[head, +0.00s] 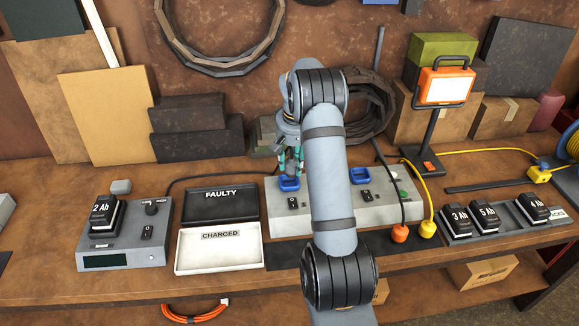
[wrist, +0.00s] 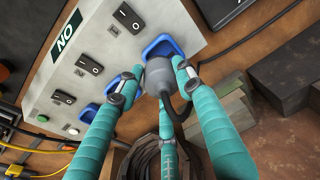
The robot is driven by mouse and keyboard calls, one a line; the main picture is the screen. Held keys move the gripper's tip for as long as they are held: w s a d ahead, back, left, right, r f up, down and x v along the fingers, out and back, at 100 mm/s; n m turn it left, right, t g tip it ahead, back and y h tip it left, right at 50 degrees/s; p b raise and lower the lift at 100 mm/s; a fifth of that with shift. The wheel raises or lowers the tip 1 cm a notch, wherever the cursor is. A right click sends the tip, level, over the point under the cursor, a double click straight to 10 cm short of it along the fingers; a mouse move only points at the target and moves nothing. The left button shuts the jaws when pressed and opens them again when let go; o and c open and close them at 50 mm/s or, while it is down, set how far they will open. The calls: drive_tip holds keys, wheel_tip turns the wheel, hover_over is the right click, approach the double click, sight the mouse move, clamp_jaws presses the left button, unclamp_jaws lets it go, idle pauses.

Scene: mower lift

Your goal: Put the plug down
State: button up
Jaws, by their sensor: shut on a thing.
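My gripper (head: 290,166) is low over the left end of the grey socket box (head: 330,216). In the wrist view its teal fingers (wrist: 158,80) are shut around a grey plug (wrist: 162,74), with a dark cable trailing from it. The plug lies over the blue-rimmed socket (wrist: 152,47) at the end of the box; I cannot tell whether it sits in the socket or just above it.
An orange plug (head: 400,233) and a yellow plug (head: 428,229) lie at the box's front right. Left stand the FAULTY tray (head: 221,218), the CHARGED tray (head: 219,268) and a charger (head: 125,245). A work lamp (head: 443,88) and a battery rack (head: 509,222) are right.

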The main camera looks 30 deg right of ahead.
sight(290, 172)
drive_tip(key=shift+w+a+f, duration=0.1)
drive_tip(key=shift+w+f, duration=0.25)
drive_tip(key=shift+w, duration=0.4)
wheel_tip(290, 172, down, 4)
drive_tip(key=shift+r+p, duration=0.1)
drive_tip(key=shift+p, duration=0.8)
drive_tip(key=shift+f, duration=0.2)
drive_tip(key=shift+f+b, duration=0.35)
drive_tip(key=shift+b, duration=0.1)
drive_tip(key=o, duration=1.2)
drive_tip(key=shift+r, duration=0.15)
